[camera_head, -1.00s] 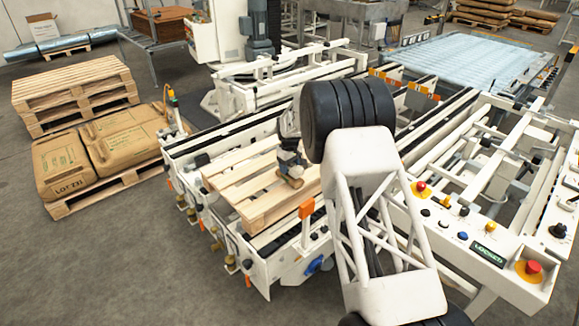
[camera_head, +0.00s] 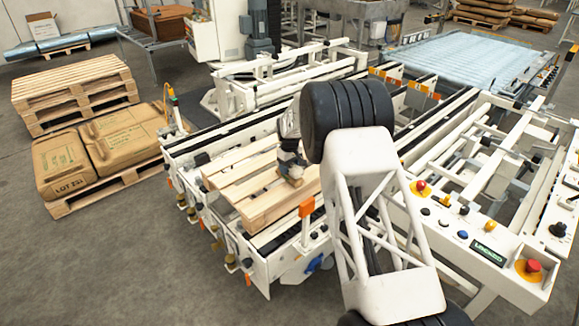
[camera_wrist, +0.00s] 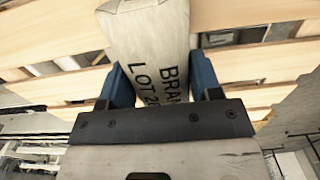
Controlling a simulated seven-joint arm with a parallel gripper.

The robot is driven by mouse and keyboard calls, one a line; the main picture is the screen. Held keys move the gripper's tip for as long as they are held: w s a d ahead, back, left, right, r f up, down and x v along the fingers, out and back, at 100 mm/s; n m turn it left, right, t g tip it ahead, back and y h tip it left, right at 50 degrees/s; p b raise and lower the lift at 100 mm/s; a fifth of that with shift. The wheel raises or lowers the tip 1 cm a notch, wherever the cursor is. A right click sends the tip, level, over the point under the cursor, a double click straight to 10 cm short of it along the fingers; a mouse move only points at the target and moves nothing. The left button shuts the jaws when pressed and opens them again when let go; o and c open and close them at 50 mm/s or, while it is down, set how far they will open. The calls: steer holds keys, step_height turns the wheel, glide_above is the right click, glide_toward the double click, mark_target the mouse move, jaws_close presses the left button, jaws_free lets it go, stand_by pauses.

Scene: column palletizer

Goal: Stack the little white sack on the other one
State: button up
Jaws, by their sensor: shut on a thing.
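A small off-white sack (camera_wrist: 150,35) with black print reading "BRAN" and "LOT 2…" lies between the blue fingers of my gripper (camera_wrist: 163,82) in the wrist view. The fingers are shut on its sides. In the head view my gripper (camera_head: 291,168) is low over the pallet (camera_head: 255,200) on the machine, and the sack there is small and mostly hidden by it. I cannot tell whether the sack touches the slats. I cannot make out a second little white sack in either view.
A control panel (camera_head: 485,250) with buttons stands at the right. Large brown sacks (camera_head: 120,135) lie on a floor pallet at the left, beside a stack of empty pallets (camera_head: 75,92). Bare slats show left of my gripper.

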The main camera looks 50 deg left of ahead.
steer(key=shift+f, duration=0.3)
steer(key=o, duration=1.3)
steer(key=shift+o, duration=0.2)
steer(key=shift+r, duration=0.15)
steer(key=shift+r, duration=3.35)
